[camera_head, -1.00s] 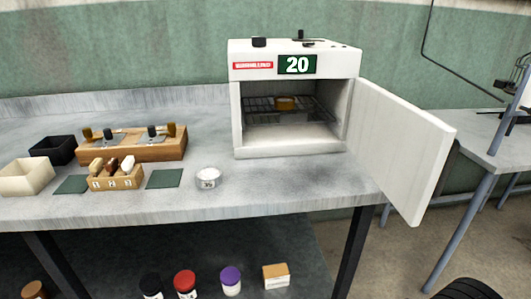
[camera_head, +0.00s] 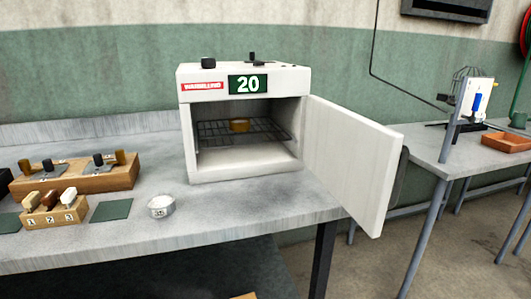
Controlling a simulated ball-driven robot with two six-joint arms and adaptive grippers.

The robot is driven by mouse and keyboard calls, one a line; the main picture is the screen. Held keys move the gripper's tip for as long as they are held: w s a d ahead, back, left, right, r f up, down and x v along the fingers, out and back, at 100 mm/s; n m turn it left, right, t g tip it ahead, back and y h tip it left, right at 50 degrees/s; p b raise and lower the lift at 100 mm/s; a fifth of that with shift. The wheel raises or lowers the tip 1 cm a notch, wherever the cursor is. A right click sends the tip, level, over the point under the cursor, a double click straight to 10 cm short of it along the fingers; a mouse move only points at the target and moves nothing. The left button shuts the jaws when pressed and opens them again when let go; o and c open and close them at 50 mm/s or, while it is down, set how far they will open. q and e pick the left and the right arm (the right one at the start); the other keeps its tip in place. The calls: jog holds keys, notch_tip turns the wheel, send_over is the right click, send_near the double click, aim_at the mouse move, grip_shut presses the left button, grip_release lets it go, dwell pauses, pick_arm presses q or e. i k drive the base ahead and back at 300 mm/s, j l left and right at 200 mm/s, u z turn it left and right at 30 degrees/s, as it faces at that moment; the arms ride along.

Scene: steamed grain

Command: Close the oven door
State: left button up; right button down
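The white oven (camera_head: 245,177) stands on the grey bench, with a red label and a green display reading 20 on its front. Its door (camera_head: 350,160) is hinged on the right side and stands wide open, swung out past the bench's right end. A dark handle (camera_head: 396,182) shows at the door's outer edge. Neither of my grippers is in view.
On the bench (camera_head: 190,230) are a small white labelled tub (camera_head: 161,207), a green mat (camera_head: 111,210) and wooden holders (camera_head: 80,178) at left. A second table (camera_head: 450,160) with an orange tray (camera_head: 507,142) stands right. Floor is open between the tables.

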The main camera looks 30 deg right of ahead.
aim_at(356, 157)
jog(key=i+l, duration=0.1)
jog(key=l, duration=0.65)
jog(key=i+l, duration=0.1)
jog(key=l, duration=0.65)
jog(key=i+l, duration=0.1)
jog(key=l, duration=0.65)
jog(key=u, duration=0.05)
